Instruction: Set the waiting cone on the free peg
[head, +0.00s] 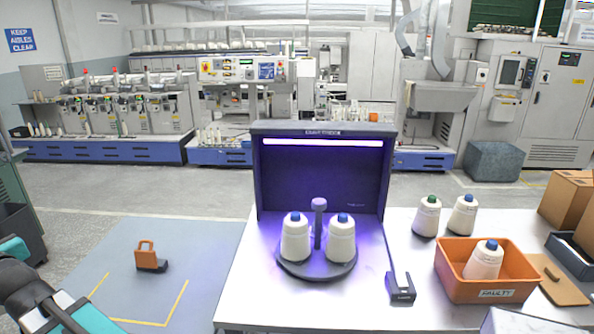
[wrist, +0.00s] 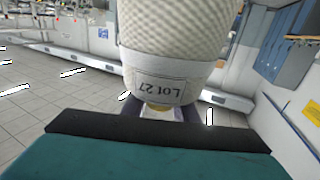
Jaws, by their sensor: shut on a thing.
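My gripper (wrist: 160,118) is shut on a cream yarn cone (wrist: 178,45) in the wrist view. The cone has a pale band reading "Lot 27", upside down in this view. In the head view a dark round bobbin tray (head: 317,271) stands under the violet-lit hood. It carries two white cones with blue tips, a left one (head: 295,240) and a right one (head: 341,241). A knobbed post (head: 319,225) rises between them. I cannot make out a bare peg; the cones may hide the tray's back. The held cone does not show in the head view.
On the table (head: 245,290) stand a green-tipped cone (head: 427,217) and a blue-tipped cone (head: 462,216). An orange crate (head: 487,292) labelled "FAULTY" holds another cone (head: 484,262). A dark stand (head: 400,288) is right of the tray. The hood (head: 384,175) walls the tray's back.

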